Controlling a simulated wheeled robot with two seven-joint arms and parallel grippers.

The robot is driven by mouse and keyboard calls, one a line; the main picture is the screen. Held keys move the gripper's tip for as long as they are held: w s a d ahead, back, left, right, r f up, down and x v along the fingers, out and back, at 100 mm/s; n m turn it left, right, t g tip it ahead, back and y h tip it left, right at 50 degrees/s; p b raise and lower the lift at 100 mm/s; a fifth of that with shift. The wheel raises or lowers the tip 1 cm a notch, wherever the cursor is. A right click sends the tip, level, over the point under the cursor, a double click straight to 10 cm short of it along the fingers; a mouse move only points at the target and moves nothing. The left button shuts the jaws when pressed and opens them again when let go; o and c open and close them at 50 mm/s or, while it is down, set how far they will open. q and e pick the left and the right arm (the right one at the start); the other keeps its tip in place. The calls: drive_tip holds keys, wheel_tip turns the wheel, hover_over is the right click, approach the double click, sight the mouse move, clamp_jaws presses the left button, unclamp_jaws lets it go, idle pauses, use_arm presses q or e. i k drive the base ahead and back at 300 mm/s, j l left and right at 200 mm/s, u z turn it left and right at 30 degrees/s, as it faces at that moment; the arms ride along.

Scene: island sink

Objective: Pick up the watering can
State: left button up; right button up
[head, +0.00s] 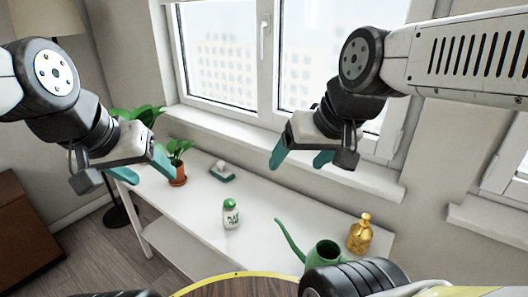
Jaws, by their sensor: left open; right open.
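A green watering can (322,254) stands on the white table (185,212), near its right end. Its thin spout points up and to the left; its lower part is hidden behind my own black body part at the bottom. My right gripper (300,160) is open and empty, up in the air in front of the window, above and well apart from the can. My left gripper (128,177) is open and empty at the left, in front of the table's left end, far from the can.
A gold bottle (360,234) stands just right of the can. A white plant-food bottle (231,214) with a green cap stands mid-table. A potted plant (178,172) and a small teal-and-white item (222,172) are further back. A round wooden top (235,288) shows at the bottom.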

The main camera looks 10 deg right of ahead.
sight(326, 252)
drive_tip(key=z, duration=3.7)
drive_tip(key=k+l+u, duration=0.45)
drive_tip(key=k+u, duration=0.15)
drive_tip(key=u, duration=0.15)
drive_tip(key=k+u, duration=0.35)
